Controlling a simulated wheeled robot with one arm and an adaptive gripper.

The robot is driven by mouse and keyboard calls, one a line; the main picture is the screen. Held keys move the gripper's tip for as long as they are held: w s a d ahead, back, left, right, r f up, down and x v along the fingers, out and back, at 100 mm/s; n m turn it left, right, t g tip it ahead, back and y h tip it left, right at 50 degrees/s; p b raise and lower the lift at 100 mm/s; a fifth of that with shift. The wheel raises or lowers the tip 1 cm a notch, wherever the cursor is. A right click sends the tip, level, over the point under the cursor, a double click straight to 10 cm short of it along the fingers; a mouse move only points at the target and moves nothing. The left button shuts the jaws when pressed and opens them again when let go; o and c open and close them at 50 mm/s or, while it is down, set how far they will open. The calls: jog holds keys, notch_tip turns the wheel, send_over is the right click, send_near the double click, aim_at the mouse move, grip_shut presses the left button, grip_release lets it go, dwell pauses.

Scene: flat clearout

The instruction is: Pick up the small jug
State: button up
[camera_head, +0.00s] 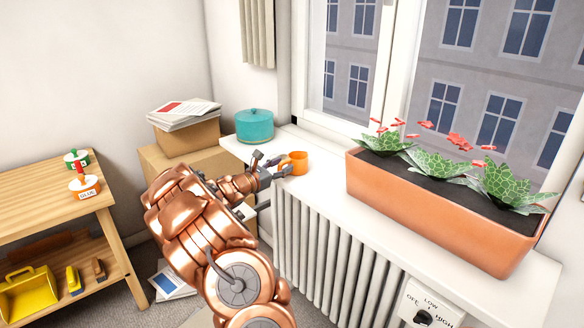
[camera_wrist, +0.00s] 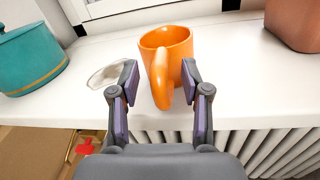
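The small orange jug (camera_head: 296,162) stands upright on the white windowsill. In the wrist view the jug (camera_wrist: 178,45) has its handle turned toward me, and the handle lies in the gap between my fingers. My gripper (camera_wrist: 160,82) is open, with one finger on each side of the handle. I see no clear contact between the fingers and the jug. In the head view my gripper (camera_head: 270,170) is at the sill's edge, just left of the jug, and partly covers it.
A teal lidded pot (camera_head: 254,126) stands left on the sill (camera_head: 340,190). A clear, shallow object (camera_wrist: 108,73) lies between pot and jug. A long terracotta planter (camera_head: 430,209) stands to the right. A ribbed radiator (camera_head: 320,255) is below. The window is behind.

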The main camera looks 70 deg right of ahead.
grip_shut()
dwell(0.4)
